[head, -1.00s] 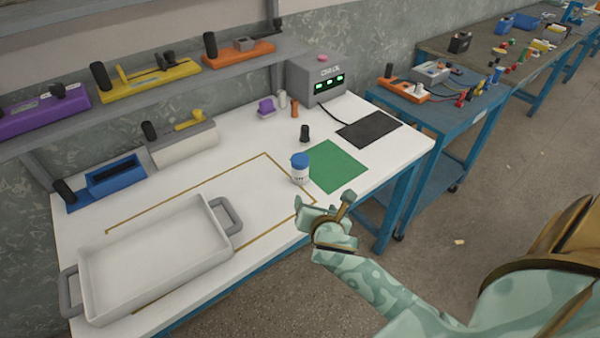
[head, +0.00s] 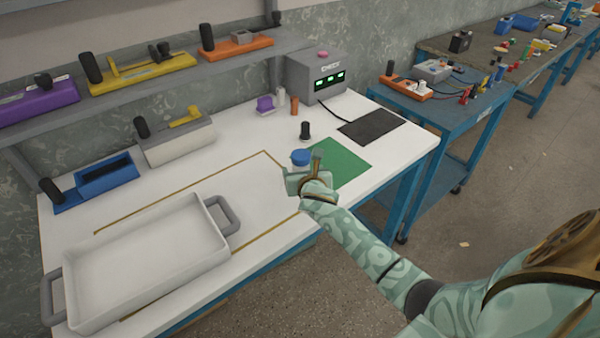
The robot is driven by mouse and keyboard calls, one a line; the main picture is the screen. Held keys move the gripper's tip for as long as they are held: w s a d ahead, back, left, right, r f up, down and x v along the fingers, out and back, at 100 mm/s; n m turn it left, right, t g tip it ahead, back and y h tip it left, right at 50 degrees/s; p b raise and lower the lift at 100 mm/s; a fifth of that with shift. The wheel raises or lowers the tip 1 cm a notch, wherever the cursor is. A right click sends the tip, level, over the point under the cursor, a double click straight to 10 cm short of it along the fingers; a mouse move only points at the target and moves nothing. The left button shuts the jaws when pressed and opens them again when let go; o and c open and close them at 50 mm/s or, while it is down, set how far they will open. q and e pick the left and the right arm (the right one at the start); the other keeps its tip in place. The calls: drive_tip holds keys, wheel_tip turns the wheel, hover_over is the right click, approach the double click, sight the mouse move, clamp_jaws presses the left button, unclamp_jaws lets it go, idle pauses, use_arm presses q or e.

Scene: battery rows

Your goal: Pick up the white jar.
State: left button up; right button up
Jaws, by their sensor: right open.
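The white jar (head: 298,167) with a blue lid (head: 301,157) stands upright on the white table, at the left edge of the green mat (head: 343,166). My right gripper (head: 301,173) is open and sits right in front of the jar, hiding most of its body. Only the lid and a little white show above the gripper. I cannot tell whether the fingers touch the jar. My left gripper is not in view.
A white tray (head: 223,256) with grey handles fills the table's front left. A black cylinder (head: 305,131) stands behind the jar. A grey device (head: 318,90) and a dark mat (head: 371,127) are farther back.

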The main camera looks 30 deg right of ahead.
sight(301, 169)
drive_tip(key=shift+w+d+f+b, duration=0.35)
drive_tip(key=shift+w+f, duration=0.15)
drive_tip(key=shift+w, duration=0.1)
drive_tip(key=shift+w+d+f+b, duration=0.35)
drive_tip(key=shift+w+f, duration=0.15)
drive_tip(key=shift+w, duration=0.4)
drive_tip(key=shift+r, duration=0.15)
drive_tip(key=c, duration=1.1)
